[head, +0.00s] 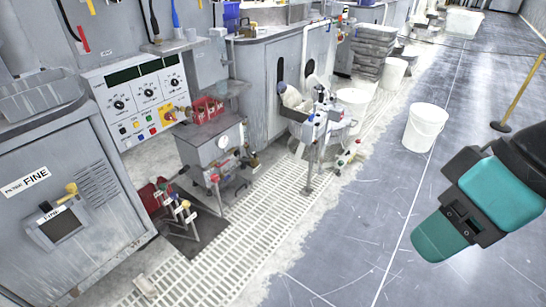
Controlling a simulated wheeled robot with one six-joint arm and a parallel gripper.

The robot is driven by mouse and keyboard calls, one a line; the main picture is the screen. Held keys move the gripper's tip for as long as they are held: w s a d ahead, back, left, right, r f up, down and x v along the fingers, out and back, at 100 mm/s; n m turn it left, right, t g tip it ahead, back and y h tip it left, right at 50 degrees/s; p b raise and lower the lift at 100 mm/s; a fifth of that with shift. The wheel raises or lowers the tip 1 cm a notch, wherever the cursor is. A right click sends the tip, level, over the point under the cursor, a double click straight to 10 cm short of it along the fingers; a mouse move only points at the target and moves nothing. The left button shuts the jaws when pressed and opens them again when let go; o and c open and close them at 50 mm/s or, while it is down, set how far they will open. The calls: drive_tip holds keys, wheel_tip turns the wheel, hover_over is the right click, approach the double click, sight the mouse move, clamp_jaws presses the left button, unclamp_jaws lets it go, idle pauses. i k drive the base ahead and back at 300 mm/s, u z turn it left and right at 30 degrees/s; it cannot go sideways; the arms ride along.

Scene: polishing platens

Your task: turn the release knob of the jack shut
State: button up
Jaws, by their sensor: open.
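A low dark-red piece of equipment (147,197) on the floor beside the grey cabinet marked FINE may be the jack. It is small and partly hidden by a stand with coloured handles (186,212). I cannot make out a release knob on it, or whether one is open or shut. Teal and black parts of my arm show at the right edge, over the open floor and far from the red equipment. No gripper fingertips can be made out.
The FINE cabinet (60,150) stands at left, with a control panel (140,95) behind. A grey gauge box (215,150) and a cluttered stand (325,125) line the grating (235,245). A white bucket (425,128) stands on the aisle floor, which is otherwise largely clear.

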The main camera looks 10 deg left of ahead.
sight(214, 179)
drive_tip(key=z, duration=0.6)
drive_tip(key=i, duration=2.5)
drive_tip(key=u, duration=1.2)
drive_tip(key=i, duration=1.05)
drive_tip(key=u, duration=0.95)
